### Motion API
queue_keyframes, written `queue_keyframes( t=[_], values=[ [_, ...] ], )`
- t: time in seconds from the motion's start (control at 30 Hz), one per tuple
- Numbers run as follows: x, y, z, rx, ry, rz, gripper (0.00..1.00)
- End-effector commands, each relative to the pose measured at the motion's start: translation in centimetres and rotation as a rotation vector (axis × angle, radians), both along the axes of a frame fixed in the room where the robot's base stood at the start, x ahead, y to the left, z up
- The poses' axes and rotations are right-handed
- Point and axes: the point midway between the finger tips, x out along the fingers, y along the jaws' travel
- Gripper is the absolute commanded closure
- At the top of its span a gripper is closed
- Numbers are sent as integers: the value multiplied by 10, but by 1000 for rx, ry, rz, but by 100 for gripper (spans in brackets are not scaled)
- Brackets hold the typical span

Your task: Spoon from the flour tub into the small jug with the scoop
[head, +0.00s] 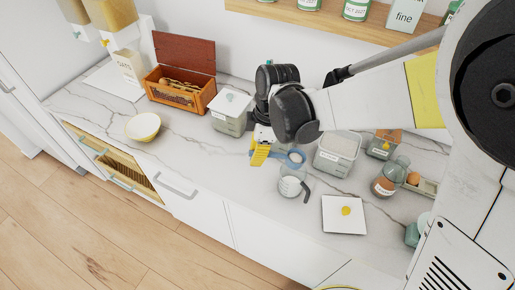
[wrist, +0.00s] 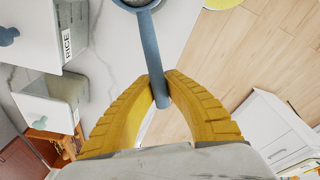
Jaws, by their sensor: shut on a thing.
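My gripper (head: 262,150) has yellow fingers shut on the blue scoop (head: 293,157). In the wrist view the fingertips (wrist: 160,92) pinch the scoop's handle (wrist: 152,50), and its bowl is cut off at the top edge. Something pale shows in the bowl, but I cannot tell what it is. The small clear jug (head: 291,187) with a dark handle stands just in front of and below the scoop in the head view. An open clear tub (head: 335,157) with pale contents, apparently the flour tub, stands to the right of the scoop; its label is too small to read.
A lidded tub (head: 231,112) and wooden box (head: 180,88) stand to the left. A bowl (head: 143,127) sits near the front edge. A white board (head: 343,215) with a yellow item, and a jar (head: 388,180), lie to the right. The wrist view shows a RICE container (wrist: 50,35).

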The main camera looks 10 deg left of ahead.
Motion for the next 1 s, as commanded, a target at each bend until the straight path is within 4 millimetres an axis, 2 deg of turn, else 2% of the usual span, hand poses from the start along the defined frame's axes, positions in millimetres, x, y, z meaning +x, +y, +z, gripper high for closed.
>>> queue_keyframes(
  t=[0.2,0.6,1.0],
  values=[
    [2,-4,-18,114,17,-5,100],
    [5,-22,8,462,72,-7,100],
    [7,-40,24,707,112,-4,100]
  ],
)
